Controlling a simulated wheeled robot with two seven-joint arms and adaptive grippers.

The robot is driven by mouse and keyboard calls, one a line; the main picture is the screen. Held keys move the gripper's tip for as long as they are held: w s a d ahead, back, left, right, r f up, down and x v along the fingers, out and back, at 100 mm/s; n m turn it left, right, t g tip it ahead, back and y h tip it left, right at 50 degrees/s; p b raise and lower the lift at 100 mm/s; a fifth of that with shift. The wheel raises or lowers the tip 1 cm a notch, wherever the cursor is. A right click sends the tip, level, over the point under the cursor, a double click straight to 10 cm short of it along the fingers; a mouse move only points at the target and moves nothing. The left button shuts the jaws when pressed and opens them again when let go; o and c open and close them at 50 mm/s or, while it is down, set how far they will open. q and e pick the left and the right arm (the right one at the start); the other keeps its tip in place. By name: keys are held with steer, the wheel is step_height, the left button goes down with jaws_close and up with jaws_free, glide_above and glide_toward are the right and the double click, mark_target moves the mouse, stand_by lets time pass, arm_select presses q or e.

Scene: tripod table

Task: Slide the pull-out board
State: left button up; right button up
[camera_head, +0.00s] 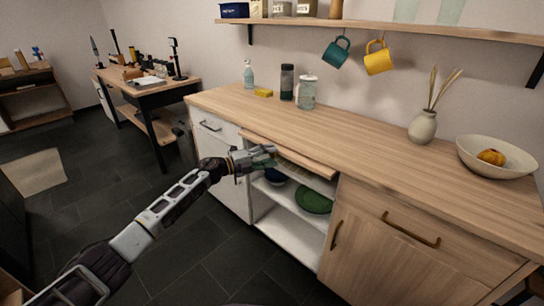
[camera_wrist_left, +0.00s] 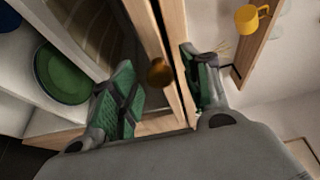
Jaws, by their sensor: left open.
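The pull-out board (camera_head: 304,161) is a light wooden panel just under the countertop, above the open shelves of the cabinet. My left gripper (camera_head: 266,158) is at the board's front, toward its left part. In the left wrist view, the gripper's two green-padded fingers (camera_wrist_left: 160,90) are apart. A small round brass knob (camera_wrist_left: 159,73) shows between them, beside the wooden edge of the board (camera_wrist_left: 141,24). I cannot tell whether either finger touches the knob or the board. My right gripper is not in view.
The wooden countertop (camera_head: 370,140) runs above the board. Below are open white shelves with a green plate (camera_head: 313,199) and a dark blue bowl (camera_head: 275,176). A wooden door with a brass handle (camera_head: 336,235) is right of the shelves. Dark floor (camera_head: 215,245) is clear in front.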

arm_select(q)
steer(key=v, duration=1)
steer(key=shift+s+a, duration=0.15)
steer(key=shift+a, duration=0.05)
steer(key=shift+f, duration=0.1)
